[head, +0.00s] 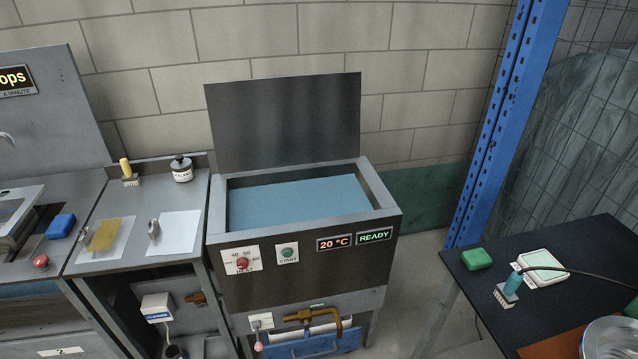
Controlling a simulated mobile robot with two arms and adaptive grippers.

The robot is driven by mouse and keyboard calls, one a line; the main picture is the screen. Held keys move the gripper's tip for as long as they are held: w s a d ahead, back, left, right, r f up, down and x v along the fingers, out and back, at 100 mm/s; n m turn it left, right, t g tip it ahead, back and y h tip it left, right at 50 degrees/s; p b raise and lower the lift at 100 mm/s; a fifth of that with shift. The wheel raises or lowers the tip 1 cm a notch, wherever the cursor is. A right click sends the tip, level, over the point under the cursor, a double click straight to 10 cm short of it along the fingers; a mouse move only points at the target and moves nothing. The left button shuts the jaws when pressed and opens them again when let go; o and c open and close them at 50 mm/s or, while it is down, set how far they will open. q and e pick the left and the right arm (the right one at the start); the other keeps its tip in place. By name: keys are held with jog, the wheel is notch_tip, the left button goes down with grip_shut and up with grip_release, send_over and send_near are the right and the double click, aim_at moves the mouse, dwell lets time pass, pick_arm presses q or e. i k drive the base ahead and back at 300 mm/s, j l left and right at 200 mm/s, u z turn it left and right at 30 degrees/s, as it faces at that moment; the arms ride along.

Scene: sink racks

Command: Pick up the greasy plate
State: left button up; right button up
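A light, square plate (117,247) with a yellow-brown patch (103,234) lies flat on the grey metal counter at the left. The patch looks like the grease. A clean white plate (180,233) lies flat just to its right, apart from it. A small metal piece (153,229) sits at the left edge of the white plate, and a similar one is by the stained plate. I cannot tell what they are. Neither of my grippers is in view.
A tank (300,262) with blue liquid (295,203) stands open at centre, its display reading 20 °C and READY. A yellow-handled brush (128,170) and dark-capped jar (182,170) stand behind the plates. A blue block (60,226) is left. A dark table (560,312) is right.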

aim_at(106, 241)
jog(key=u, duration=1.45)
